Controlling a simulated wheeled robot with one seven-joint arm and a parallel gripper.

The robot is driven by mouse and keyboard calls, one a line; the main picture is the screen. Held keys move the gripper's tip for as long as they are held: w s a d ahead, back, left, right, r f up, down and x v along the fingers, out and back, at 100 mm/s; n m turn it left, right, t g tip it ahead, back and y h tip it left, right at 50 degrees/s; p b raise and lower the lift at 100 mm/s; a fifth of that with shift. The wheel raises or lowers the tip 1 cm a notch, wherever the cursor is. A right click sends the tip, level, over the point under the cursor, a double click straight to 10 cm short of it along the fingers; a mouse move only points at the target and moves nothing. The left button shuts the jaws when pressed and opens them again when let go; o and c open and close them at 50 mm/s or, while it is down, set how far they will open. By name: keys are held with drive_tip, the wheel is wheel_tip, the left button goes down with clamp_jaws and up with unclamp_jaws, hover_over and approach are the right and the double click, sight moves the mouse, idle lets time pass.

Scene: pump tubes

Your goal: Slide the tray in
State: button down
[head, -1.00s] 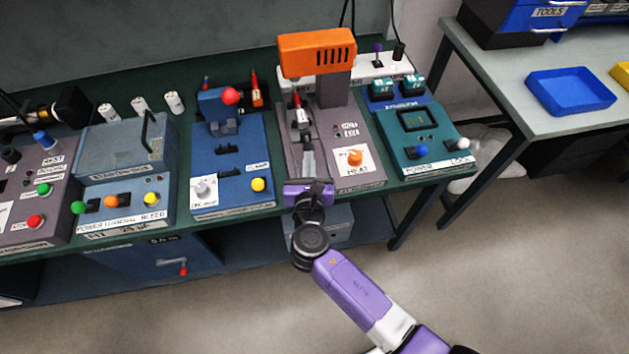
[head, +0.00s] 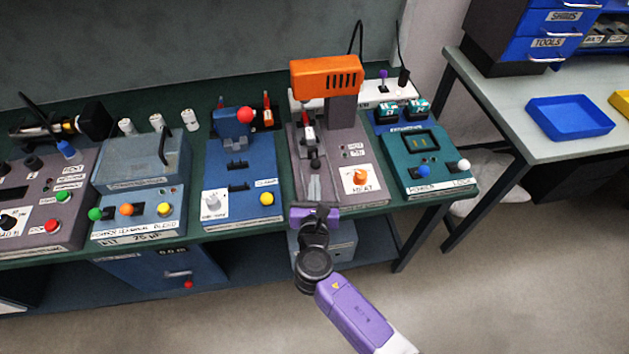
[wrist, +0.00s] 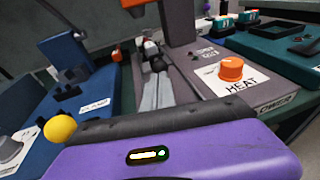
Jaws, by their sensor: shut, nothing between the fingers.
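The heat unit (head: 350,200) is a grey-mauve machine with an orange hood (head: 325,76). Its tray (head: 314,160) looks like a small dark piece with a knob in the channel below the hood; how far in it sits is hard to tell. It also shows in the wrist view (wrist: 156,62). A small red-tipped part (head: 307,122) stands behind it. My gripper (head: 314,178) is shut and empty, its pale fingers pointing along the channel at the tray's front end. In the wrist view the fingertips (wrist: 158,76) are close to the tray; contact cannot be told.
The orange HEAT knob (head: 361,176) is just right of my fingers. A blue clamp unit (head: 240,185) with a yellow button (head: 267,198) stands left, and a teal unit (head: 420,150) stands right. The floor in front of the bench is clear.

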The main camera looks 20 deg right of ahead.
drive_tip(key=shift+v, duration=0.95)
drive_tip(key=shift+s+a, duration=0.15)
drive_tip(key=shift+s, duration=0.15)
drive_tip(key=b+v, duration=0.1)
drive_tip(key=v, duration=0.7)
